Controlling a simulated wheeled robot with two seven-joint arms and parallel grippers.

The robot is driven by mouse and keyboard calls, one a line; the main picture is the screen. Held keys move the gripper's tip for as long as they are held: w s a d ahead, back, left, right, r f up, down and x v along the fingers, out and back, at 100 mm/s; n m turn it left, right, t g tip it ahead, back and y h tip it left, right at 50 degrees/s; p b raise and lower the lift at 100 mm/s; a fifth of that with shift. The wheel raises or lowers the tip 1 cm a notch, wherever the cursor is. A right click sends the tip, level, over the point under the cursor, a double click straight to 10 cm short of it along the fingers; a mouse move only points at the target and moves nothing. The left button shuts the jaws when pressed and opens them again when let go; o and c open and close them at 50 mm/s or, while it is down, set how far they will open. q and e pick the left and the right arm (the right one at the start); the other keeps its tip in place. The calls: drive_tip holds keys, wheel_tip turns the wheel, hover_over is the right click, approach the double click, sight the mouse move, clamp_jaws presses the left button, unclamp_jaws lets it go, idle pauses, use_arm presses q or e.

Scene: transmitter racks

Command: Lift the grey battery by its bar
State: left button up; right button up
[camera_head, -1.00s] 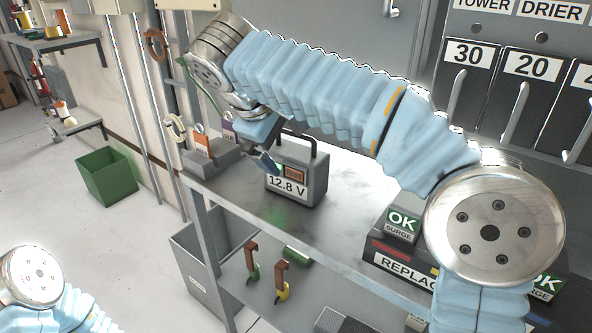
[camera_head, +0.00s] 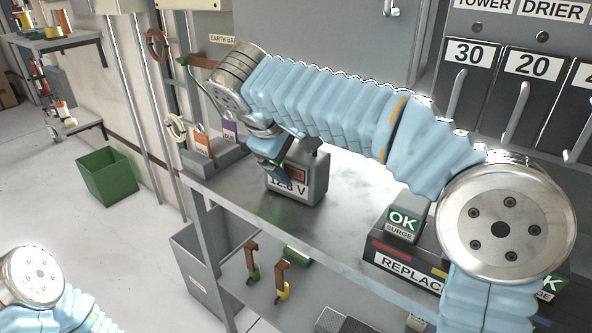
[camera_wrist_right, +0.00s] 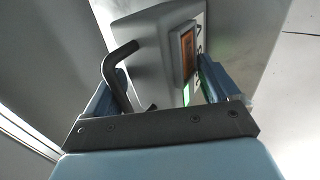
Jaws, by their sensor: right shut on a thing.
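The grey battery (camera_head: 312,185) stands upright on the top shelf (camera_head: 255,218) and shows part of a "12.8 V" label. Its black bar (camera_wrist_right: 111,75) shows in the right wrist view, close to the left finger. My right gripper (camera_head: 272,170) comes down over the battery's front left side. In the right wrist view its fingers (camera_wrist_right: 165,92) stand on either side of part of the battery, the right one by the front display (camera_wrist_right: 187,55). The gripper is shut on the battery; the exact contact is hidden. My left gripper is out of view.
A grey holder with orange and purple tags (camera_head: 213,152) stands left of the battery. A black box with an OK block (camera_head: 403,222) stands to the right on the shelf. Switch levers (camera_head: 515,110) are at the right. The shelf between battery and box is clear.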

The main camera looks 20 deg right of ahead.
drive_tip(key=shift+c, duration=0.9)
drive_tip(key=shift+r, duration=0.1)
drive_tip(key=shift+r, duration=0.15)
